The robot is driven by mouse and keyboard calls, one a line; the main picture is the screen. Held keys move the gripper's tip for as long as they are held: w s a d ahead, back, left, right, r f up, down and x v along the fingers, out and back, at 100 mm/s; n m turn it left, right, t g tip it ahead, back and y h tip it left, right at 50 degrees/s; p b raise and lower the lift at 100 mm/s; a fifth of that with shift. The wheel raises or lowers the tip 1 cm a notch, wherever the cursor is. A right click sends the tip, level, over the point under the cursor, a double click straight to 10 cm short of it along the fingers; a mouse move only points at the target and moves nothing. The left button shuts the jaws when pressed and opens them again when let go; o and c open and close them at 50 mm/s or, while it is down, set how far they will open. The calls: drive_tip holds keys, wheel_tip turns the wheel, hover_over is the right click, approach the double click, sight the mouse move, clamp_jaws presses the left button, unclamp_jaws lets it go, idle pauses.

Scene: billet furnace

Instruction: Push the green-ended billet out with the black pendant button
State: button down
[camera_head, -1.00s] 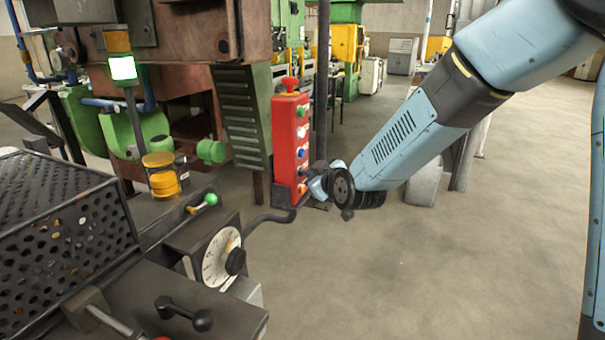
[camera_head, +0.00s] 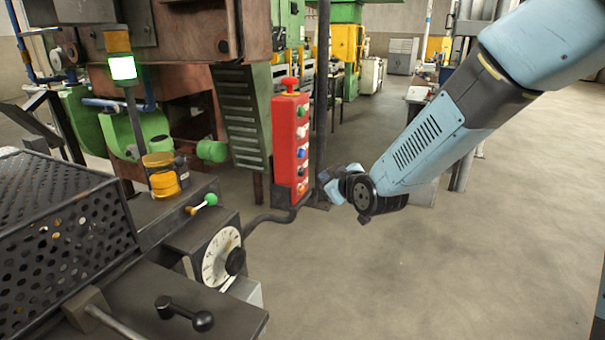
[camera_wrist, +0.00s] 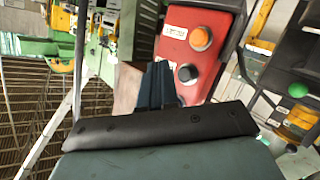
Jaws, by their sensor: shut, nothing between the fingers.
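The red pendant (camera_head: 290,150) stands upright in the middle of the head view, with a column of coloured buttons down its face. The black button (camera_wrist: 187,73) shows in the wrist view beside an orange button (camera_wrist: 200,38); in the head view it is small, low on the column (camera_head: 302,168). My gripper (camera_head: 330,187) is shut and empty, just right of the pendant's lower part. In the wrist view its fingertips (camera_wrist: 158,66) lie left of the black button, with no clear contact. I cannot make out a green-ended billet in either view.
A bench with a perforated cover (camera_head: 65,235), a white dial (camera_head: 220,257) and a green-knobbed lever (camera_head: 210,200) fills the left foreground. A cable (camera_head: 268,219) runs to the pendant. The floor (camera_head: 420,280) at right is clear.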

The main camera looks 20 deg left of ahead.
drive_tip(key=d, duration=0.2)
drive_tip(key=shift+s+d, duration=0.1)
drive_tip(key=shift+d, duration=0.2)
idle(2.6)
drive_tip(key=s+d+r+m+g+h, duration=0.1)
drive_tip(key=s+d+r+m+h, duration=0.25)
drive_tip(key=d, duration=0.75)
drive_tip(key=s+d+r+m+h, duration=0.2)
drive_tip(key=d+r+m+h, duration=0.15)
drive_tip(key=d, duration=0.75)
drive_tip(key=s+d+r+m+g+h, duration=0.1)
drive_tip(key=s+d+m+g, duration=0.1)
drive_tip(key=s+d, duration=0.5)
drive_tip(key=s+d+r+m+g+h, duration=0.1)
drive_tip(key=s+d+r+m+g, duration=0.1)
drive_tip(key=s+d+m, duration=0.3)
drive_tip(key=s+d, duration=0.3)
drive_tip(key=s, duration=0.4)
drive_tip(key=shift+d+h, duration=0.15)
drive_tip(key=shift+h, duration=0.25)
